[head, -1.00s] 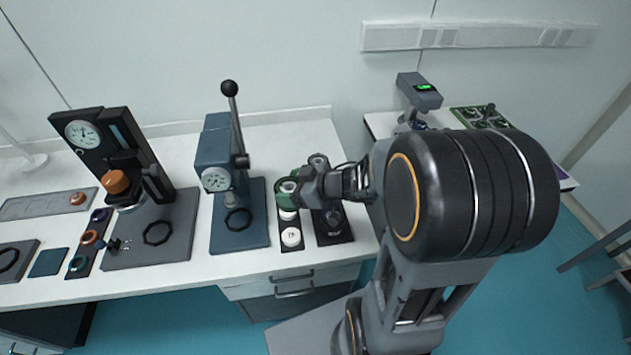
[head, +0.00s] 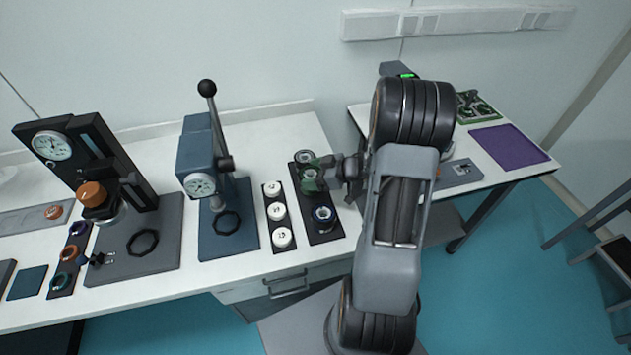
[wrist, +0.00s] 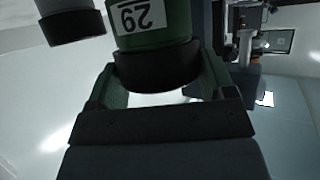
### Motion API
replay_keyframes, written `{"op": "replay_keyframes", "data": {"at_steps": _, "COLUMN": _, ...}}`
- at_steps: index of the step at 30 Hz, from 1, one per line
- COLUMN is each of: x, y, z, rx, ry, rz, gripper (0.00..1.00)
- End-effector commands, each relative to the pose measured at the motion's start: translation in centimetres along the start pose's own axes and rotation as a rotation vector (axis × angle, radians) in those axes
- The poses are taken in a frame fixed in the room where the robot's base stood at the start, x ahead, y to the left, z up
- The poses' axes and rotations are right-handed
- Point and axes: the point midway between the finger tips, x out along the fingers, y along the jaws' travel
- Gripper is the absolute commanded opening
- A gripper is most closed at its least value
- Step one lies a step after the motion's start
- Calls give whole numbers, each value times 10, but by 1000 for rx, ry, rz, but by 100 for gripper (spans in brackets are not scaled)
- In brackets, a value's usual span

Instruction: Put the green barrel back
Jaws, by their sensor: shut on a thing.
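My gripper (head: 326,176) is shut on the green barrel (head: 309,183), over the middle of the dark rack (head: 325,236). In the wrist view the green barrel (wrist: 152,38) is between my fingers, with an upside-down label reading 29 and a dark band at its lower end. A grey barrel (head: 303,157) stands at the rack's back and a blue-ringed barrel (head: 323,214) at its front. The grey barrel (wrist: 66,10) also shows beside the green one in the wrist view. I cannot tell whether the green barrel touches the rack.
A narrow dark strip with white numbered caps (head: 279,212) lies just left of the rack. A blue lever press (head: 205,165) and a black gauge press (head: 95,165) stand further left. A second table with a purple mat (head: 508,146) is at the right.

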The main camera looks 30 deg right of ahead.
Motion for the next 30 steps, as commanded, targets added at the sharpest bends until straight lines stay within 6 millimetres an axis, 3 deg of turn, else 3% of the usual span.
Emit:
{"op": "replay_keyframes", "data": {"at_steps": 5, "x": 1, "y": 5, "z": 7, "rx": 0, "ry": 1, "rz": -1, "gripper": 29}}
{"op": "replay_keyframes", "data": {"at_steps": 13, "x": 13, "y": 8, "z": 35, "rx": 1, "ry": 0, "rz": -2, "gripper": 29}}
{"op": "replay_keyframes", "data": {"at_steps": 28, "x": 16, "y": 8, "z": 43, "rx": -1, "ry": 0, "rz": -1, "gripper": 29}}
{"op": "replay_keyframes", "data": {"at_steps": 29, "x": 16, "y": 8, "z": 42, "rx": -1, "ry": -1, "rz": -1, "gripper": 79}}
{"op": "replay_keyframes", "data": {"at_steps": 30, "x": 16, "y": 8, "z": 42, "rx": -1, "ry": -1, "rz": -1, "gripper": 83}}
